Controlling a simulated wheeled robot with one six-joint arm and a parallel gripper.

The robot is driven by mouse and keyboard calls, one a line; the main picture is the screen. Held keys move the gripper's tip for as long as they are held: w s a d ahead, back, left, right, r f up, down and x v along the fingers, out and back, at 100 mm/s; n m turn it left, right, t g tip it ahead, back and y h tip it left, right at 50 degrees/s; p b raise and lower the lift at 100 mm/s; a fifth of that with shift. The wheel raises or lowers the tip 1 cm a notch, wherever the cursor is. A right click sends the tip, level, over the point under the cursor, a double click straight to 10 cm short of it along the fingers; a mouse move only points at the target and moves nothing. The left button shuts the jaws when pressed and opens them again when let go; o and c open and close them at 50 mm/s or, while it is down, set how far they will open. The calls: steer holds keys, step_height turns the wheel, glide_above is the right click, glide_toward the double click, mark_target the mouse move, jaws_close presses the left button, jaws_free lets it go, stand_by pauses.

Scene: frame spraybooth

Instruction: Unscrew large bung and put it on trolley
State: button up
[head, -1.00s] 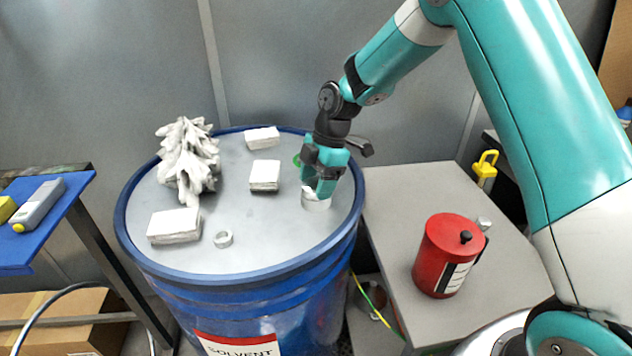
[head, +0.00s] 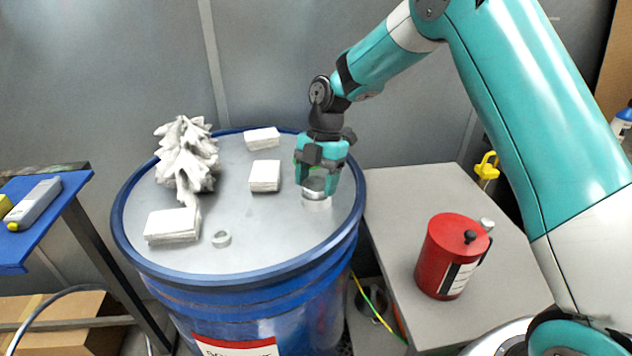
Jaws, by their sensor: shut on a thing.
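A blue drum (head: 245,283) with a grey lid (head: 265,225) stands in the middle of the head view. The large bung (head: 314,184) shows as a pale metal piece between the fingers of my gripper (head: 318,189), at the right side of the lid. My gripper points down and is shut on it. A pale round neck (head: 317,203) shows just below the fingertips. I cannot tell whether the bung is still seated in it. The trolley (head: 400,210) is the grey-topped surface right of the drum.
A red can (head: 447,257) stands on the trolley's right part, with bare top to its left and behind. A blue shelf (head: 50,220) is at left.

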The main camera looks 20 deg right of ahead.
steer(key=n+b, duration=0.1)
steer(key=n, duration=0.1)
steer(key=shift+f+n+h+b, duration=0.3)
steer(key=shift+f+b, duration=0.05)
steer(key=shift+r+n+g+b, duration=0.3)
steer(key=shift+n+b, duration=0.1)
steer(key=shift+n, duration=0.2)
steer(key=o, duration=0.6)
